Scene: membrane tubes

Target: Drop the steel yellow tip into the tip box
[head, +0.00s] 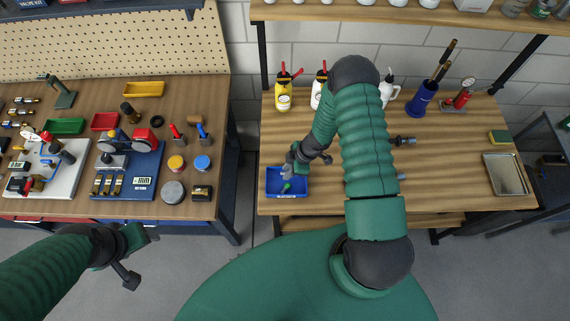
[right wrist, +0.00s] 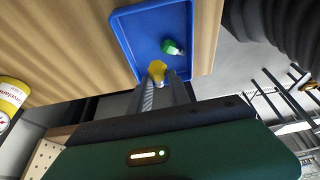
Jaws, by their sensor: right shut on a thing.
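My right gripper (right wrist: 163,88) is shut on the steel yellow tip (right wrist: 157,70), whose yellow part shows between the fingertips in the right wrist view. The steel part is hidden or too small to tell. The gripper is over the blue tip box (right wrist: 120,40), near one of its short edges. A green tip (right wrist: 173,46) lies in the box, apart from the yellow one. In the head view the right gripper (head: 291,170) is above the tip box (head: 287,194). My left gripper (head: 130,262) is at the lower left, clear of the tables; its jaws are unclear.
The tip box stands at the left front of the wooden bench (head: 460,185). Bottles, including a yellow one (head: 284,98), a blue holder (head: 423,100) and a metal tray (head: 505,174) also stand there. The left table (head: 215,115) is crowded. A gap separates the tables.

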